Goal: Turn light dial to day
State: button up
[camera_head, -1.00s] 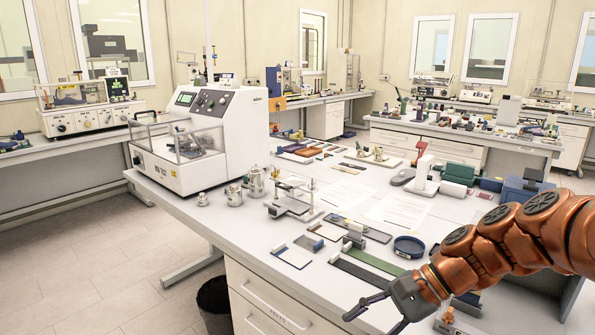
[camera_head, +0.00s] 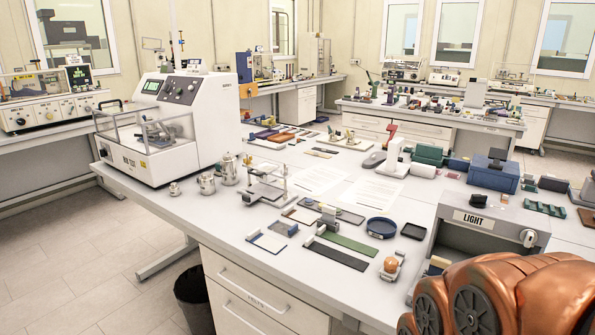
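A grey box labelled LIGHT (camera_head: 470,247) stands on the bench at the right, with an open dark front. A black knob (camera_head: 478,201) sits on its top, above the label. A pale round dial (camera_head: 528,238) is on its front at the right end. The markings and setting of either knob are too small to read. My copper-coloured arm fills the lower right corner, in front of the box's lower part. My gripper is out of the picture, so its fingers cannot be seen.
A blue box (camera_head: 494,175) stands behind the light box. Left of it lie a blue ring-shaped dish (camera_head: 381,228), dark and green strips (camera_head: 347,244) and a small stand with an orange ball (camera_head: 390,265). A white testing machine (camera_head: 182,120) stands at the far left of the bench.

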aim_at(476, 200)
jog(key=z, duration=0.75)
